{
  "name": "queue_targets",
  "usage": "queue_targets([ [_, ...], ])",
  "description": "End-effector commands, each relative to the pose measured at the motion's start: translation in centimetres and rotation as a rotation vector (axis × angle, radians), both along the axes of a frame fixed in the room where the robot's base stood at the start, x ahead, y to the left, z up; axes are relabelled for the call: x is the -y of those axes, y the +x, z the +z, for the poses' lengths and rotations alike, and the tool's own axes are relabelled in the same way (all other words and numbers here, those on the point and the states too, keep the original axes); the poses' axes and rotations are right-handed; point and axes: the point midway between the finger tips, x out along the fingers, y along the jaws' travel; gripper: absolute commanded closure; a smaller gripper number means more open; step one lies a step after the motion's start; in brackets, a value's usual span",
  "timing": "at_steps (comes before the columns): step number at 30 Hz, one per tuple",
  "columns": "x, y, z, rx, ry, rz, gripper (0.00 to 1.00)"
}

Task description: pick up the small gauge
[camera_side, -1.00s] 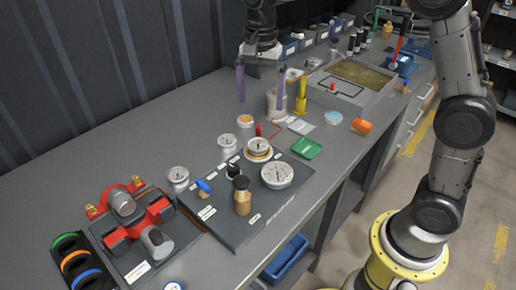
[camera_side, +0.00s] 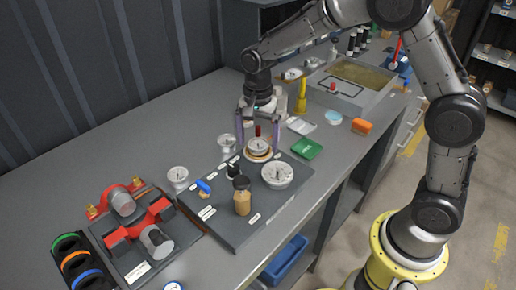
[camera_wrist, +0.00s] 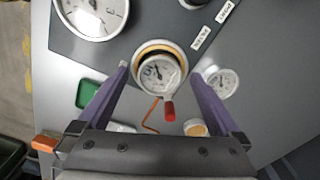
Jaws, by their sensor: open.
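A small gauge with a white dial and a red stub (camera_side: 258,146) sits on an orange-brown ring at the back corner of the dark board. In the wrist view the small gauge (camera_wrist: 158,73) lies between the finger tips, face up. My gripper (camera_side: 258,138) is open, with its purple fingers pointing down on either side of the gauge. In the wrist view my gripper (camera_wrist: 164,70) holds nothing, and I cannot tell whether the fingers touch the gauge.
A large gauge (camera_side: 278,174) is on the dark board (camera_side: 232,228), beside a brown-bodied black-topped part (camera_side: 242,196). Other white gauges stand on the bench (camera_side: 227,141) and further left (camera_side: 178,174). A green tray (camera_side: 307,149) lies to the right. The front-left bench holds a red pump (camera_side: 135,222).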

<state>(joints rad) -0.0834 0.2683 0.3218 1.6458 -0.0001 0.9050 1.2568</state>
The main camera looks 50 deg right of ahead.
Motion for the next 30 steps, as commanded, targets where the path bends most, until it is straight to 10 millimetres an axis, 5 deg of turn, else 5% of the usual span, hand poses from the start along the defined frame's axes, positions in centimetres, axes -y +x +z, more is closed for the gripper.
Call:
queue_targets([
  [8,0.01,-0.03,-0.44,-0.001,0.000,0.000,0.00],
  [24,0.01,-0.01,-0.38,0.000,0.000,0.000,0.95],
  [30,0.01,0.02,-0.33,0.001,0.000,0.000,1.00],
])
